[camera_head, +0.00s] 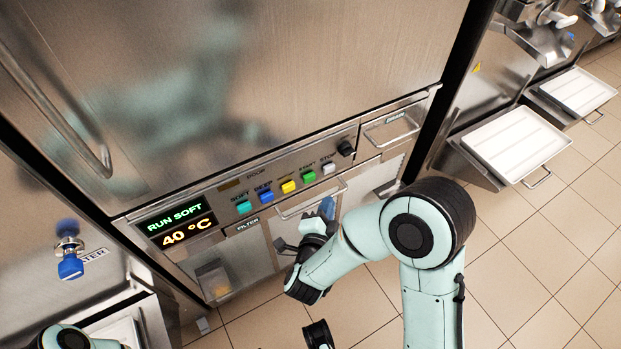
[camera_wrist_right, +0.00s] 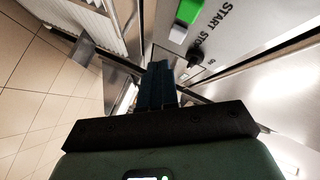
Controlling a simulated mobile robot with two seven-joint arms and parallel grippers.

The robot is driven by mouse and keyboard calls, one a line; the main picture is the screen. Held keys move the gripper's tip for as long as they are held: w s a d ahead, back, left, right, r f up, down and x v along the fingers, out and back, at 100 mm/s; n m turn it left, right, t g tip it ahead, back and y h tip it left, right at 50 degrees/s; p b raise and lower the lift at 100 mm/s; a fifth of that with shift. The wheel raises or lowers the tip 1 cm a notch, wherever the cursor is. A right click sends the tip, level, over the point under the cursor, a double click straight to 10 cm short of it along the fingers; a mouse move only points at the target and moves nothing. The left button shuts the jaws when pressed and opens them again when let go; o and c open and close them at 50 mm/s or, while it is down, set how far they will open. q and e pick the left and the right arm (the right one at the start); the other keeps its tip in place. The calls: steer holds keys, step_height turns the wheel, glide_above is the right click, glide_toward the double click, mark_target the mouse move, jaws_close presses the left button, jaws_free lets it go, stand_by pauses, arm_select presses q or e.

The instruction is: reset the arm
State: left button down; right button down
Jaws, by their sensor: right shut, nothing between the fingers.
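My right arm reaches in from the bottom right in the head view and bends back toward the machine front. Its right gripper (camera_head: 327,206) is in front of the machine's lower doors, just below the button panel (camera_head: 289,186). In the right wrist view the blue fingers of the right gripper (camera_wrist_right: 157,80) are together with nothing between them. The panel's green button (camera_wrist_right: 190,11) and black knob (camera_wrist_right: 194,55) show beyond the fingers.
A blue tap (camera_head: 70,262) is at the left. A white tray (camera_head: 515,143) juts out at the right, with another behind it. Tiled floor (camera_head: 540,260) is open at the lower right.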

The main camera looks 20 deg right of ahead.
stand_by(0.5)
